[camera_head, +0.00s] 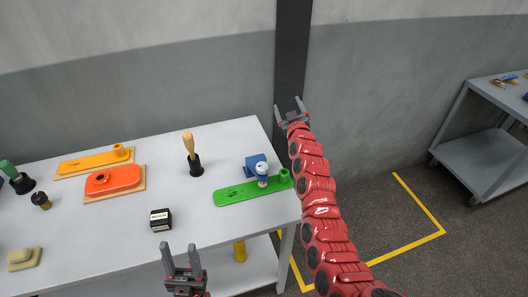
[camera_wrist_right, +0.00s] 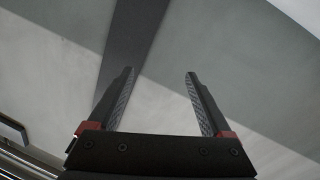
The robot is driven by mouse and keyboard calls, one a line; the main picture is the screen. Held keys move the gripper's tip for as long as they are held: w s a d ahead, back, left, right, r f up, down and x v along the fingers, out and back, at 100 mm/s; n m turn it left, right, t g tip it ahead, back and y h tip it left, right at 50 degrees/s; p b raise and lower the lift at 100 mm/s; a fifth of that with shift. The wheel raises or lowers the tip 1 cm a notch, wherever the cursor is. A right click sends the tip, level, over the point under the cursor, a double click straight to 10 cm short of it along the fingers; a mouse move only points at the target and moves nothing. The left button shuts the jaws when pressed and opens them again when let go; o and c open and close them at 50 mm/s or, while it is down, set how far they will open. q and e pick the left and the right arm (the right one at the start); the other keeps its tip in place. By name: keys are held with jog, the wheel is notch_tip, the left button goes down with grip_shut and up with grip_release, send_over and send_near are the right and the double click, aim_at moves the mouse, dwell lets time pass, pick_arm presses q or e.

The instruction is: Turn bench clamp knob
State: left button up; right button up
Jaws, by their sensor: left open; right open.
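A small blue clamp (camera_head: 253,162) with a pale round knob (camera_head: 262,169) stands near the right end of the table, just behind a green plate (camera_head: 240,193). I take it for the bench clamp. My right gripper (camera_head: 288,104) is open and empty, raised past the table's right edge, beyond the clamp and apart from it. In the right wrist view its two fingers (camera_wrist_right: 156,88) stand wide apart with only wall behind them. My left gripper (camera_head: 180,256) is open and empty at the table's front edge, well left of the clamp and nearer to me.
Left of the clamp stand a wooden-handled tool in a black holder (camera_head: 195,165) and a black box (camera_head: 161,220). Orange (camera_head: 113,179) and yellow (camera_head: 92,163) fixtures lie further left. A dark post (camera_head: 292,55) rises behind the table. A grey cart (camera_head: 485,152) stands far right.

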jog(key=a+r+n+g+y+p, duration=0.1)
jog(key=a+r+n+g+y, duration=0.15)
jog(key=a, duration=0.25)
jog(key=a+r+n+g+y, duration=0.1)
jog(key=a+r+n+g, duration=0.2)
jog(key=a+n, duration=0.1)
notch_tip(320, 180, up, 3)
jog(key=n+g+h+p, duration=0.3)
jog(key=n+g+h, duration=0.3)
jog(key=n+g, duration=0.45)
send_over(262, 166)
jog(key=s, duration=0.2)
jog(key=shift+g, duration=0.3)
jog(key=f+p, duration=0.1)
jog(key=f, duration=0.4)
jog(key=w+f+p, duration=0.1)
jog(key=f+p, duration=0.1)
jog(key=f, duration=0.3)
jog(key=f+p, duration=0.2)
jog(key=f, duration=0.3)
jog(key=shift+w+a+f, duration=0.1)
jog(key=shift+w+f, duration=0.1)
jog(key=shift+w, duration=0.2)
jog(key=shift+w+f, duration=0.1)
jog(key=shift+f, duration=0.65)
grip_shut()
